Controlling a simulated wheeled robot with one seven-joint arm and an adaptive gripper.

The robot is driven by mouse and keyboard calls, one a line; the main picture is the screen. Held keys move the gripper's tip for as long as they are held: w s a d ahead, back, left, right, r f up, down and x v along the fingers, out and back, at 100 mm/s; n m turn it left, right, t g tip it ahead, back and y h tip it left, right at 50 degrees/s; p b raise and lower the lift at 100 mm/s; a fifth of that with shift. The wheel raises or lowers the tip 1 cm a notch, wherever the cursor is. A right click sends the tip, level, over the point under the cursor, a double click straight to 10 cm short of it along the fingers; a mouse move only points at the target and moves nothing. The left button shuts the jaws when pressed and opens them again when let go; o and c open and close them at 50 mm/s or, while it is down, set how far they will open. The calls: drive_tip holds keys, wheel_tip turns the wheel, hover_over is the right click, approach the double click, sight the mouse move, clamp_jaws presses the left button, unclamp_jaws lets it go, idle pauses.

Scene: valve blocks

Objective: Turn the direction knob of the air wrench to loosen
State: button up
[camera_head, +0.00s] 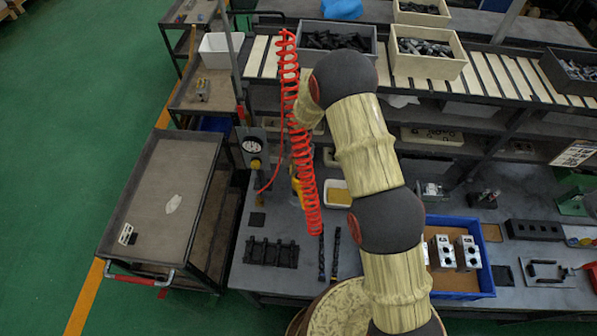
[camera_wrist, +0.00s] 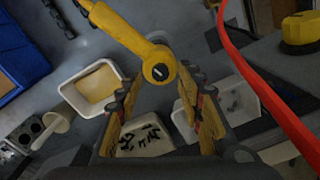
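The yellow air wrench (camera_wrist: 128,32) reaches in from the top of the wrist view, its round end toward me. A dark round knob with a light mark (camera_wrist: 160,72) sits on that end; its setting is too small to tell. My gripper (camera_wrist: 160,88) is open, with one yellow-padded finger on each side below the knob. The knob appears in line with the gap; I cannot tell whether the fingers touch the wrench. In the head view, a little of the yellow wrench (camera_head: 297,190) shows behind the red coiled hose, and my gripper is hidden.
The red coiled hose (camera_head: 303,150) hangs beside my arm and crosses the right of the wrist view (camera_wrist: 262,85). A white tray (camera_wrist: 64,88) and a tray of black bolts (camera_wrist: 124,150) lie below. A blue tray (camera_head: 487,262) holds metal valve blocks (camera_head: 467,252).

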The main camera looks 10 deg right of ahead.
sight(298, 176)
drive_tip(key=shift+w+f, duration=0.1)
drive_tip(key=shift+f, duration=0.95)
drive_tip(key=shift+c, duration=0.8)
drive_tip(key=c, duration=0.8)
clamp_jaws()
